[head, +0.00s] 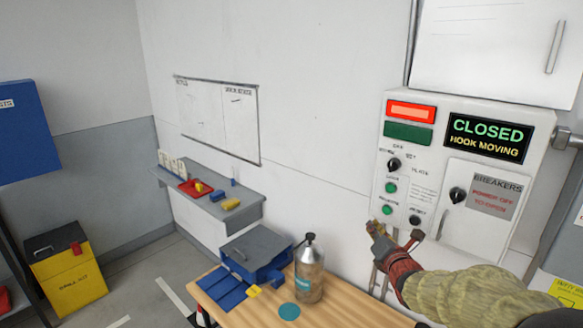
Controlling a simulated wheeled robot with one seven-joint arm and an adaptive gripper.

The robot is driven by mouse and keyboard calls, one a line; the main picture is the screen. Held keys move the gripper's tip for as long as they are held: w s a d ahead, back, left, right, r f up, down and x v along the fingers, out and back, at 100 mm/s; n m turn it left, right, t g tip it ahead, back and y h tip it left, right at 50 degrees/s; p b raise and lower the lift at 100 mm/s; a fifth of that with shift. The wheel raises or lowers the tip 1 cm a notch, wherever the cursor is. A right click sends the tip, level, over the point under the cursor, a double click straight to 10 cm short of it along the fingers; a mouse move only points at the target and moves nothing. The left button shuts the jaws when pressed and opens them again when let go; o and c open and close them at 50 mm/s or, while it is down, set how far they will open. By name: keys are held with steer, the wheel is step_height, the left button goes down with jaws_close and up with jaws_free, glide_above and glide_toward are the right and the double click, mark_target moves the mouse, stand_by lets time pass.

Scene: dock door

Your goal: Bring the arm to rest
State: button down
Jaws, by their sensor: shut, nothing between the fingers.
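My gripper (378,231) is at the end of my arm, which reaches in from the lower right of the head view. Its fingers are shut with nothing held. It points left, in front of the lower left part of the grey control panel (352,196). I cannot tell whether it touches the panel. The panel's display (487,138) reads CLOSED and HOOK MOVING. A red lamp (411,111) is lit above a dark green one (408,133). Knobs and green buttons (390,188) sit below them.
A wooden table (345,308) below my gripper holds a metal bottle (309,275) and a blue-grey box (254,258). A grey wall shelf (228,211) carries a red tray (195,187). A yellow bin (68,275) stands at left. The floor between bin and table looks clear.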

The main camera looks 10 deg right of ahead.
steer(key=s+d+f+m+g+h, duration=0.1)
steer(key=s+f+m+g, duration=0.15)
steer(key=f+m, duration=0.25)
steer(key=s+d+f+m+g, duration=0.2)
steer(key=s+f+m, duration=0.1)
steer(key=f+m, duration=0.25)
steer(key=s+a+f+m+g, duration=0.2)
steer(key=s+m+g, duration=0.2)
steer(key=s+m, duration=0.5)
steer(key=s+a+r+m+g+y, duration=0.15)
steer(key=s+a+m, duration=0.25)
steer(key=s+a, duration=0.4)
steer(key=s+a+r+m+g+y, duration=0.1)
steer(key=s+a+r+m+g, duration=0.3)
steer(key=s, duration=0.7)
steer(key=s+a+r+t+b, duration=0.1)
steer(key=s+a+r+t, duration=0.1)
steer(key=a, duration=0.5)
steer(key=shift+s+r+t, duration=0.4)
steer(key=shift+r+t, duration=0.3)
steer(key=shift+r, duration=0.1)
steer(key=shift+y, duration=0.25)
